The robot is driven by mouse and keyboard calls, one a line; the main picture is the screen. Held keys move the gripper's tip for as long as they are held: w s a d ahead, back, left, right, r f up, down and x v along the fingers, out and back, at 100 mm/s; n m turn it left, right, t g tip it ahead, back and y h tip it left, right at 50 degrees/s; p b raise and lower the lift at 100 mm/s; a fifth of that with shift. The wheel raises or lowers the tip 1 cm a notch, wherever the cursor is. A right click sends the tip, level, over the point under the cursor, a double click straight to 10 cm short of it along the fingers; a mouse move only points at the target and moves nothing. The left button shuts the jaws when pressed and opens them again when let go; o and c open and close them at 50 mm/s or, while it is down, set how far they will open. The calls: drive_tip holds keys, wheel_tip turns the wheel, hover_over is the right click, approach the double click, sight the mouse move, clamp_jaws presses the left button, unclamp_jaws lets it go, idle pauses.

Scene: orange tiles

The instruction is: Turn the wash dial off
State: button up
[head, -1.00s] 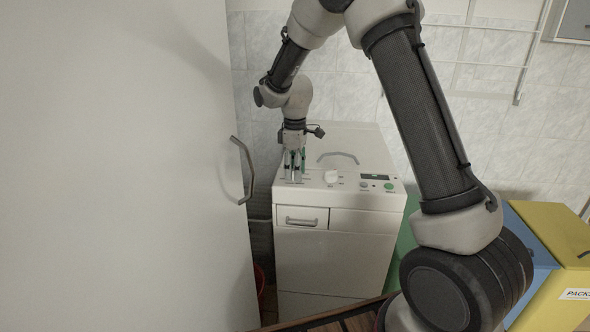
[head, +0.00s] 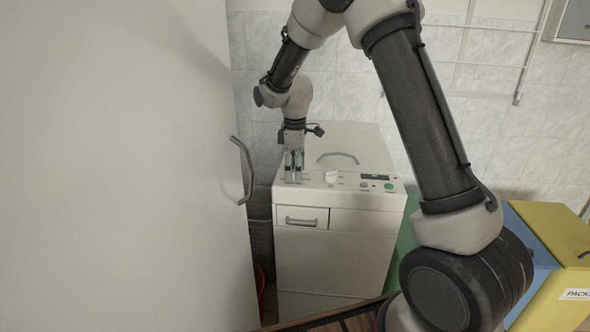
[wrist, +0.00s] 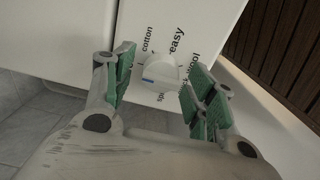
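The white washing machine (head: 335,245) stands against the tiled wall with its control panel on top. In the wrist view a round white dial (wrist: 160,69) with a blue mark sits among printed labels, including "cotton", "easy" and "wool". The blue mark faces the lower left of the dial. My gripper (wrist: 158,88) is open, its green-padded fingers on either side of the dial with a gap to each. In the head view my gripper (head: 294,178) points down at the left part of the panel and hides the dial there.
Another white knob (head: 331,176) stands just right of my gripper, with a dark display (head: 375,177) and a green button (head: 389,186) further right. A large white door (head: 120,170) with a handle (head: 246,172) is close on the left. Blue and yellow bins stand at right.

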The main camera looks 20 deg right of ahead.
wheel_tip(320, 180, up, 12)
idle(0.6)
drive_tip(key=s+d+r+m+t, duration=0.1)
drive_tip(key=s+d+m, duration=0.3)
drive_tip(key=s, duration=0.7)
drive_tip(key=s+d+r+m+t, duration=0.2)
drive_tip(key=s+d+r+m, duration=0.2)
drive_tip(key=s, duration=0.7)
drive_tip(key=s+d+r+m+t, duration=0.1)
drive_tip(key=s+d+m, duration=0.4)
drive_tip(key=s, duration=0.7)
drive_tip(key=shift+d+r+m, duration=0.3)
drive_tip(key=shift+d+r, duration=0.6)
